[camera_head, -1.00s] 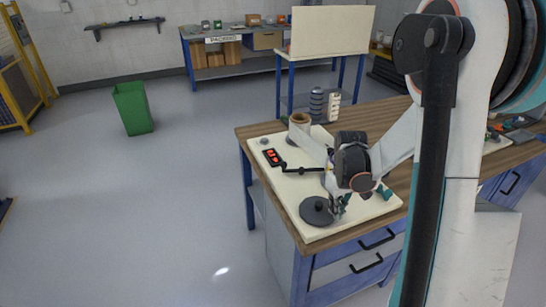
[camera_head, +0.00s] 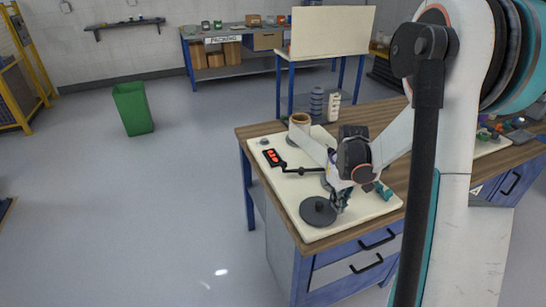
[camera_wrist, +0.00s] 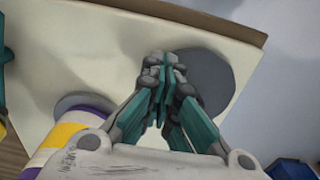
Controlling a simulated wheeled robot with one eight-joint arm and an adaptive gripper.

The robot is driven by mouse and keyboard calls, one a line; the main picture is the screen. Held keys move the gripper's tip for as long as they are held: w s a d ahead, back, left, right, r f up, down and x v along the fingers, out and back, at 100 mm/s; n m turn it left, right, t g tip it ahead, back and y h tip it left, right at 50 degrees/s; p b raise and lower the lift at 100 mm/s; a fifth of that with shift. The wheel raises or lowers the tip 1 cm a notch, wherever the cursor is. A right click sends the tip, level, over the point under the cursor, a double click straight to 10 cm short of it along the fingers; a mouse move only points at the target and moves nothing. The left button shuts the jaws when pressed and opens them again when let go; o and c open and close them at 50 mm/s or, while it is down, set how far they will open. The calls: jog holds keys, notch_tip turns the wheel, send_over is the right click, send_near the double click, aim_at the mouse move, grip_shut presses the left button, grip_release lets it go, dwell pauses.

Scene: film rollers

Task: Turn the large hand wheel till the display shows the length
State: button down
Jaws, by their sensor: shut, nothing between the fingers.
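The large hand wheel, a dark grey disc (camera_head: 318,212), lies flat near the front corner of the cream board (camera_head: 283,190). In the wrist view the wheel (camera_wrist: 212,82) shows behind and right of the fingers. My gripper (camera_head: 339,207) is shut and empty at the wheel's right edge; its teal fingers (camera_wrist: 165,66) meet over that edge in the wrist view. I cannot tell whether they touch the wheel or its handle. The display (camera_head: 272,157) is a small black box with red digits too small to read. The far side of the wheel's handle area is partly hidden by my fingers.
A brown roll (camera_head: 299,119) stands at the board's back edge, and a black bar (camera_head: 303,170) crosses the board by the display. A yellow and purple roll (camera_wrist: 72,137) is close to my gripper. A green bin (camera_head: 132,108) stands on open floor.

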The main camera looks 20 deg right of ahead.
jog(key=shift+w+d, duration=0.2)
jog(key=shift+w, duration=0.45)
jog(key=shift+w+d, duration=0.2)
jog(key=shift+w, duration=0.5)
jog(key=shift+w+a, duration=0.2)
jog(key=shift+w, duration=1.15)
jog(key=shift+w+a, duration=0.8)
jog(key=shift+w, duration=0.3)
